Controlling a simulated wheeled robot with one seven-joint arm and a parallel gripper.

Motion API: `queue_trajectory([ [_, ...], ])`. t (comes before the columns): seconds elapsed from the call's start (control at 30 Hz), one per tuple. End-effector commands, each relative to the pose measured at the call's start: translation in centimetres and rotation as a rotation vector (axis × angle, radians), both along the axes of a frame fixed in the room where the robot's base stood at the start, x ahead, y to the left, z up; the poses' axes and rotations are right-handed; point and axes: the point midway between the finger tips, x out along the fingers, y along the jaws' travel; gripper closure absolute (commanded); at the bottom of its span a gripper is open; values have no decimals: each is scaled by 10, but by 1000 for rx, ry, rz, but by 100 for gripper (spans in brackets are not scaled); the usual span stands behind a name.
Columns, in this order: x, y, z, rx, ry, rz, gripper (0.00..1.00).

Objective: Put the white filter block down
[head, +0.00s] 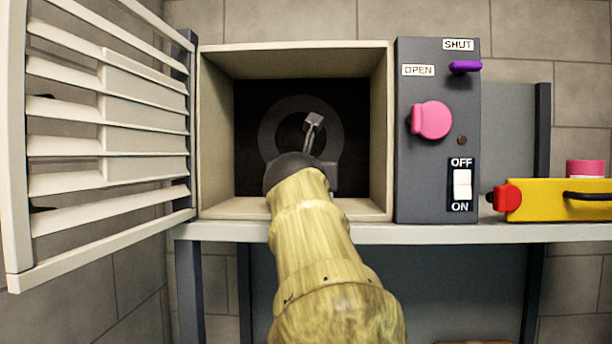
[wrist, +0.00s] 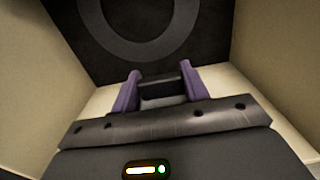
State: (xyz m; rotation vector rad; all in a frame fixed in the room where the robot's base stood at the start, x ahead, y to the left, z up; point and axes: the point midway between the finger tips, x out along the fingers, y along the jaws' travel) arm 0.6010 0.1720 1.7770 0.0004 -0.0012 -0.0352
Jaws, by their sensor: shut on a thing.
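My gripper (head: 315,150) reaches into the open cream duct box (head: 220,205), and my forearm hides part of the box's floor. In the wrist view, its two purple fingers (wrist: 160,72) stand apart with a dark, block-like thing (wrist: 163,92) between them. They are shut on it. It looks dark grey in shadow, and I cannot tell whether it is the white filter block. No clearly white block shows in either view. The pale box floor lies around the fingers in the wrist view, and I cannot tell whether the held thing touches it.
A dark back wall with a grey ring (wrist: 140,45) lies beyond the fingers. The louvred door (head: 105,115) stands open at left. A control panel (head: 437,180) with a pink knob (head: 432,120) and purple lever (head: 465,67) adjoins the box. A yellow thing (head: 550,200) lies right.

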Motion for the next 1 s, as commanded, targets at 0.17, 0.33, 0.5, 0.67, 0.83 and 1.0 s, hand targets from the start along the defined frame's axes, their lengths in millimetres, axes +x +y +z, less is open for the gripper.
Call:
queue_trajectory([
  [0.17, 0, 0, -2, 1, 0, 0, 49],
  [0.33, 0, 0, -2, 0, 1, 0, 33],
  [0.5, 0, 1, -2, 0, 0, 2, 33],
  [0.67, -1, 2, 0, -1, 0, 3, 33],
  [0.83, -17, 3, -4, 0, -1, 6, 33],
  [1.0, -38, 3, -5, 2, -1, 5, 33],
])
